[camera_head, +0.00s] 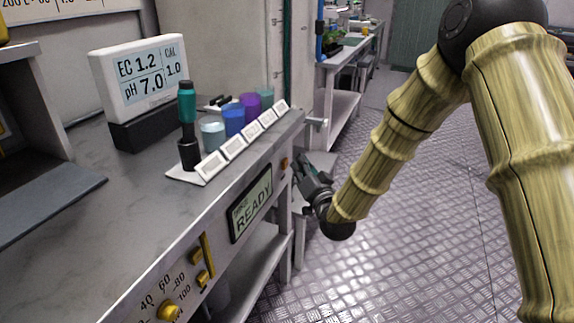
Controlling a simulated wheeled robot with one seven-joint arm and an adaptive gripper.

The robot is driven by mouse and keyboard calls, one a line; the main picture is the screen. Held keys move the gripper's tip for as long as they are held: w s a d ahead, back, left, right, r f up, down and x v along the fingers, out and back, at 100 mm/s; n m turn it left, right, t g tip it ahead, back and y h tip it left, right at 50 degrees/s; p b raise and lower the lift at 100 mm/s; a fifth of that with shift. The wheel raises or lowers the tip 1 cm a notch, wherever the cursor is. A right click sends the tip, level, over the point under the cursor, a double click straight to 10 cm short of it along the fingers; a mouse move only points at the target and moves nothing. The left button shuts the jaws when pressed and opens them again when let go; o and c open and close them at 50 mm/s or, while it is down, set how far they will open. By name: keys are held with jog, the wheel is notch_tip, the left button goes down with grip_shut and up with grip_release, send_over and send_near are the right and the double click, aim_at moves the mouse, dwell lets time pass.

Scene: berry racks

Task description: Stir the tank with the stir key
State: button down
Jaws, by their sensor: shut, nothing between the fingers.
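My gripper (308,174) is dark and sits just off the bench's right front corner. Its fingers are shut and empty, as far as this small view shows. No part in view is clearly labelled as the stir key. An orange-brown round part (284,163) is on the bench's front face, left of my gripper and apart from it. A dark display (251,204) on that face reads READY. Yellow controls (197,258) and a yellow knob (169,310) with a numbered scale are farther left. I cannot make out a tank with certainty.
On the grey bench (110,235), a teal-topped tool (187,103) stands in a black holder beside several coloured cups and white labels. A meter (140,72) reads EC 1.2, pH 7.0. The patterned floor (420,240) right of the bench is open.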

jog(key=shift+w+a, duration=0.1)
jog(key=shift+a, duration=0.2)
jog(key=shift+w+a, duration=0.1)
jog(key=shift+a, duration=0.35)
dwell(1.0)
jog(key=shift+d, duration=0.2)
jog(key=shift+s+d, duration=0.25)
jog(key=shift+d, duration=0.4)
jog(key=shift+d, duration=0.15)
jog(key=d, duration=0.1)
jog(key=s+d, duration=0.1)
jog(key=d, duration=0.2)
jog(key=shift+s+d+p, duration=0.25)
jog(key=shift+s+p, duration=0.05)
jog(key=shift+p, duration=0.05)
dwell(0.6)
